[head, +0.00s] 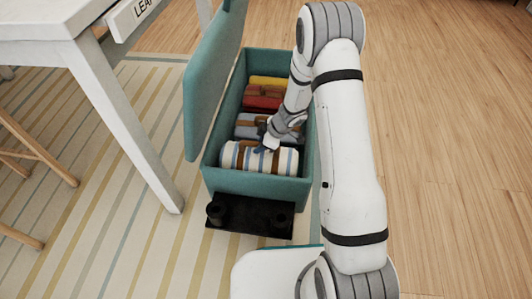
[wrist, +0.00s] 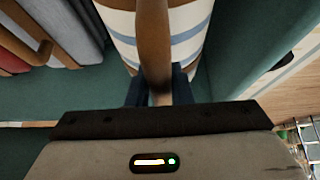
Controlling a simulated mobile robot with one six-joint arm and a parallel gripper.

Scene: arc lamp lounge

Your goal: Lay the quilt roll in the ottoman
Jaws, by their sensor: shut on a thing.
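The quilt roll (head: 258,159), white with blue and tan stripes, is inside the near end of the teal ottoman (head: 255,183), lying crosswise. It also shows in the wrist view (wrist: 118,22). My gripper (head: 268,147) reaches down over it from the right. In the wrist view my gripper (wrist: 160,88) is shut on the roll's brown strap. The ottoman's lid (head: 212,85) stands open on the left. I cannot tell whether the roll's underside touches the ottoman's floor.
Several other rolls lie farther back in the ottoman: a grey-blue one (head: 250,127), a red one (head: 262,102) and a yellow one (head: 268,82). A white table (head: 110,90) stands to the left, with a wooden stool (head: 35,145). The wood floor (head: 450,150) on the right is clear.

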